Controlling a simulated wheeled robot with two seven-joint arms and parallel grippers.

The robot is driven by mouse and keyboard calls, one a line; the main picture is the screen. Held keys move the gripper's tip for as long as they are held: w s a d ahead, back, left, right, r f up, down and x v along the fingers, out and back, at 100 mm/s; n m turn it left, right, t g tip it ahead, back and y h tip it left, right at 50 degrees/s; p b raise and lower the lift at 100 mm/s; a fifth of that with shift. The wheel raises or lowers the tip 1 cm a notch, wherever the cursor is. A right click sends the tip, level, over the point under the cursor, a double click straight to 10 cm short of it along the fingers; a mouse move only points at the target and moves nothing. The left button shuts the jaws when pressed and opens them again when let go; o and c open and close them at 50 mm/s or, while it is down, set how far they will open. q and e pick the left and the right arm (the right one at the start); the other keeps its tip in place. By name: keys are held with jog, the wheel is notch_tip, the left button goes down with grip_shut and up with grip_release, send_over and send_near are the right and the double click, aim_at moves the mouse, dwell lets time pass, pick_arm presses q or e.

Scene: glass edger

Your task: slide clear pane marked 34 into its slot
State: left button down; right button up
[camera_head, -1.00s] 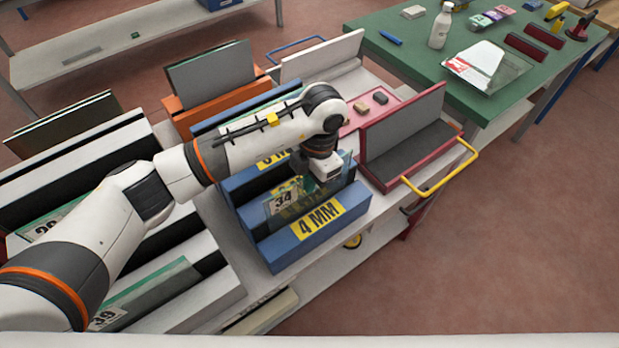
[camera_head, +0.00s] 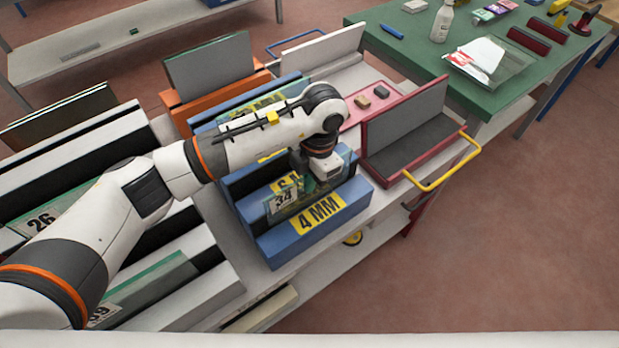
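The clear pane marked 34 (camera_head: 284,201) stands on edge in the blue rack (camera_head: 277,252) with the yellow 4 MM label, its number tag facing me. Its lower part is behind the rack's front block. My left gripper (camera_head: 310,186) is at the pane's upper right edge and appears shut on it. The fingertips are small and partly hidden by the gripper body. I cannot tell whether the pane's bottom edge touches the slot floor. My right gripper is out of view.
A pane marked 26 (camera_head: 42,221) and a green-edged pane (camera_head: 150,280) stand in the grey racks at left. A green table (camera_head: 400,60) is beyond.

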pick_arm(q)
jog(key=shift+f+b, duration=0.35)
jog(key=shift+b, duration=0.05)
jog(key=c, duration=1.6)
grip_release()
jog(key=shift+o, duration=0.2)
notch_tip(320, 180, up, 12)
jog(key=d+b, duration=0.1)
jog(key=shift+w+d+b, duration=0.2)
jog(key=shift+w+b, duration=0.15)
jog(key=shift+b, duration=0.05)
jog(key=shift+f, duration=0.1)
